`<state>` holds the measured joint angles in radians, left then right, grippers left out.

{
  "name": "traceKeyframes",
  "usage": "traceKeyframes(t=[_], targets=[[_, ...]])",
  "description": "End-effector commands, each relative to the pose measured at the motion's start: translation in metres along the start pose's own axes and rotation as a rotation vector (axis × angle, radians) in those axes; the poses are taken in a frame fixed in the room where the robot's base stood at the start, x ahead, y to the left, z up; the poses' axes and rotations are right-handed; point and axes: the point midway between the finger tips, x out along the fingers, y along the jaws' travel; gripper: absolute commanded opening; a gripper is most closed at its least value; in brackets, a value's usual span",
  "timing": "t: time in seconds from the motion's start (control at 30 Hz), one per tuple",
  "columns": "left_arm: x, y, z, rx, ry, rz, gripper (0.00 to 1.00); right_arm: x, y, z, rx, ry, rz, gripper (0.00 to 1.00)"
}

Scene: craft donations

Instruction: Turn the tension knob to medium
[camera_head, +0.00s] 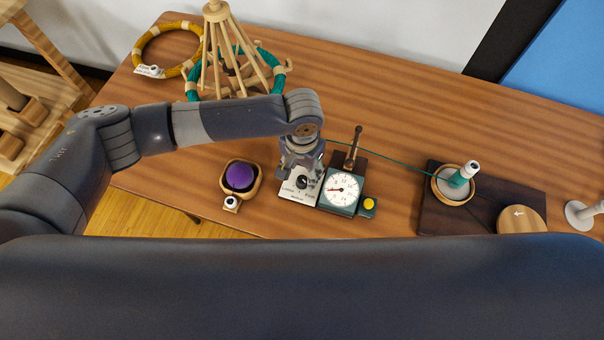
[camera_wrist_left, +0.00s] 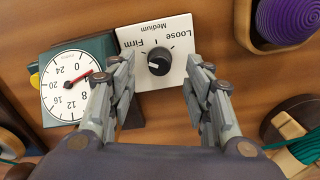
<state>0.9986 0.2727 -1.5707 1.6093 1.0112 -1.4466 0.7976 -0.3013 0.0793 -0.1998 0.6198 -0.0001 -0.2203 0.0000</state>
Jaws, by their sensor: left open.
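The tension knob (camera_wrist_left: 159,61) is a small black dial on a white plate (camera_wrist_left: 180,78) printed Loose, Medium and Firm. A small pale mark shows on the knob's left side in the wrist view; I cannot tell for sure which word it points to. The knob also shows in the head view (camera_head: 301,182), just in front of my left gripper (camera_head: 302,163). In the wrist view my left gripper (camera_wrist_left: 168,82) is open, its fingers on either side of the knob, apart from it and empty. My right gripper is not in view.
A dial counter (camera_head: 343,189) with a red needle and a yellow button (camera_head: 369,204) stands right beside the plate. A bowl with a purple ball (camera_head: 240,176) is to the left. A green thread runs right to a spool cone (camera_head: 463,174). A wooden swift (camera_head: 225,50) stands behind.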

Motion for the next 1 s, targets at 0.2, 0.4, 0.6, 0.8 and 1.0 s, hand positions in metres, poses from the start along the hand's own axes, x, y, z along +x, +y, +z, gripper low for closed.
traceKeyframes(t=[0.2,0.4,0.6,0.8,1.0], targets=[[0.028,0.0,0.0,0.001,-0.001,0.0,0.46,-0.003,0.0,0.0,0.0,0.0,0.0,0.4],[0.035,0.0,0.0,0.001,0.0,0.0,0.46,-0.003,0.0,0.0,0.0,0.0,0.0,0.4],[0.035,0.0,0.0,0.001,0.001,0.001,0.44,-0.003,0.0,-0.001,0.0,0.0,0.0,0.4],[0.035,0.0,0.0,0.001,0.001,0.001,0.01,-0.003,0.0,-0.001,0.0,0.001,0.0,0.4],[0.035,0.0,0.0,0.003,0.001,0.001,0.01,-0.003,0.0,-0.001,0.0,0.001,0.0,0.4]])
